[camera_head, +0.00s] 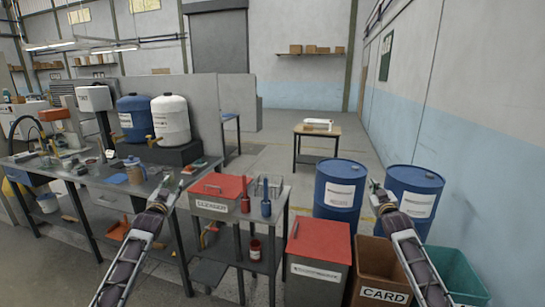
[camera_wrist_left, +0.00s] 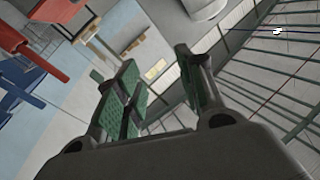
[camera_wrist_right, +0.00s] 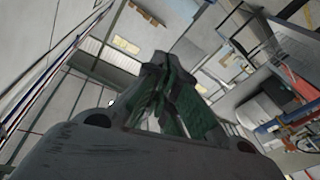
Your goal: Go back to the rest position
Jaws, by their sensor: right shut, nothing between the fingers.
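My left gripper (camera_head: 172,183) is raised in front of the left workbench (camera_head: 140,190) in the head view. In the left wrist view its green-padded fingers (camera_wrist_left: 160,85) stand apart with nothing between them. My right gripper (camera_head: 377,190) is raised in front of the blue drums at the right. In the right wrist view its fingers (camera_wrist_right: 168,90) are together and hold nothing. A white shell-like piece (camera_head: 318,124) lies on a small wooden-topped table (camera_head: 318,132) further back, away from both grippers.
A small stand (camera_head: 265,243) carries a red-lidded box and bottles. A red-lidded bin (camera_head: 318,248), a brown CARD bin (camera_head: 383,270), a teal bin (camera_head: 455,272) and blue drums (camera_head: 340,187) (camera_head: 414,190) stand ahead at the right. Open floor lies beyond.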

